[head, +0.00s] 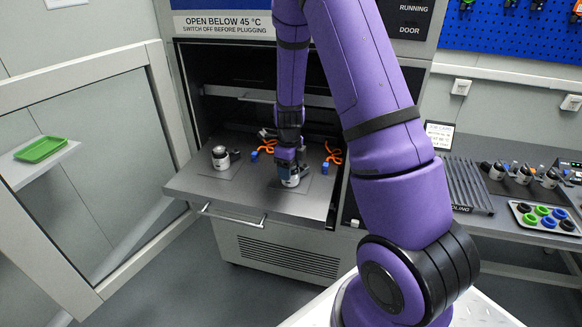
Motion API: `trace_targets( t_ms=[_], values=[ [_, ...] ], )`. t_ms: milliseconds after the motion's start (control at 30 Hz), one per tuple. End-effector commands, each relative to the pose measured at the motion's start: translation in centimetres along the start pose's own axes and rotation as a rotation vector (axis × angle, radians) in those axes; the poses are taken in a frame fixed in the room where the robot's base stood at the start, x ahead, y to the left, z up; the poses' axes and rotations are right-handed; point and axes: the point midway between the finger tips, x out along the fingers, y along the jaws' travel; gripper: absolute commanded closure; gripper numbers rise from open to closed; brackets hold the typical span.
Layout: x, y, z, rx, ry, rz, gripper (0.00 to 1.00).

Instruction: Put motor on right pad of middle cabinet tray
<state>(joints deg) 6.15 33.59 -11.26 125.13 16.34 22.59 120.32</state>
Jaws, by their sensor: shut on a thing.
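My gripper (287,163) points down over the right part of the pulled-out cabinet tray (245,197). It is shut on a motor (291,182), a small silver and blue cylinder that looks upright. The motor is over the right pad (318,187), a slightly darker square partly hidden by the motor and gripper. I cannot tell whether the motor's base touches the pad. Another silver motor (221,158) with a dark top stands on the left part of the tray. Orange cables with blue plugs (268,147) lie behind it, and another orange cable (332,153) is at the back right.
The cabinet door (85,165) stands open at the left, with a green dish (41,149) on a small shelf beyond it. The tray handle (232,217) sticks out in front. At the right, a bench holds a slatted rack (465,184), several motors (523,175) and a tray of coloured caps (545,217).

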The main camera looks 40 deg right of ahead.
Motion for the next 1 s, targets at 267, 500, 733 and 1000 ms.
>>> trace_targets(
  t_ms=[267,500,733,1000],
  values=[
    [0.2,0.0,0.0,0.000,0.000,0.000,0.14],
    [0.1,0.0,0.0,0.000,0.000,0.000,0.14],
    [-2.6,0.0,0.1,-0.002,-0.003,-0.004,0.14],
    [-8.1,0.0,0.1,-0.002,-0.004,-0.004,0.14]
  ],
)
